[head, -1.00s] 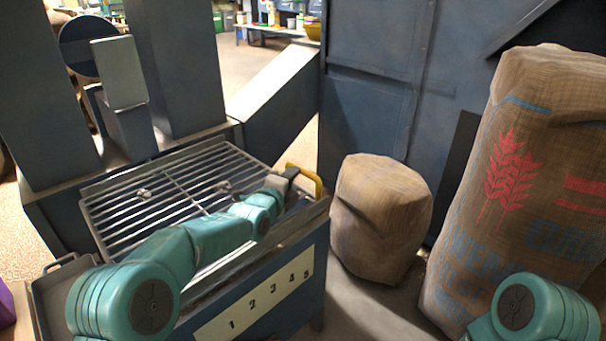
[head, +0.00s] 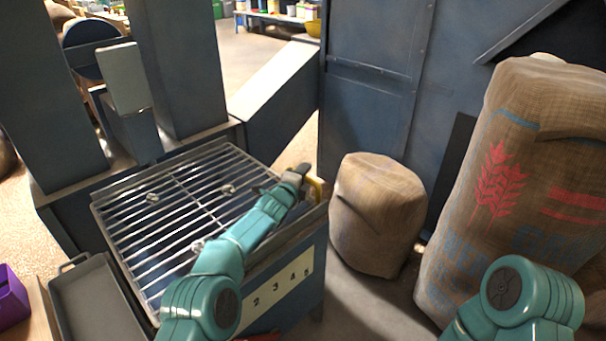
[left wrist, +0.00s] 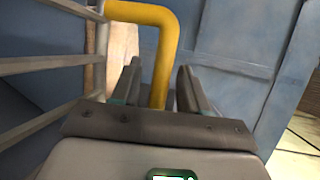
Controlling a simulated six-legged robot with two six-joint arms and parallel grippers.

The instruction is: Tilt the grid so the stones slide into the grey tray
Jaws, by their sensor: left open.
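The metal grid (head: 181,219) lies over the blue hopper, with a few pale stones on its bars, such as one stone (head: 228,189) right of its middle. A yellow handle (head: 318,187) is at the grid's right end; it also shows in the left wrist view (left wrist: 164,62). My left gripper (head: 302,170) is at this handle. In the left wrist view its open fingers (left wrist: 158,88) stand on either side of the handle's upright part. The grey tray (head: 96,306) sits at the grid's left end, and looks empty. My right gripper is out of view.
A short burlap sack (head: 377,215) stands right of the hopper, and a tall printed sack (head: 515,185) stands further right. A purple bin (head: 12,298) is at the far left. Blue machine columns rise behind the grid.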

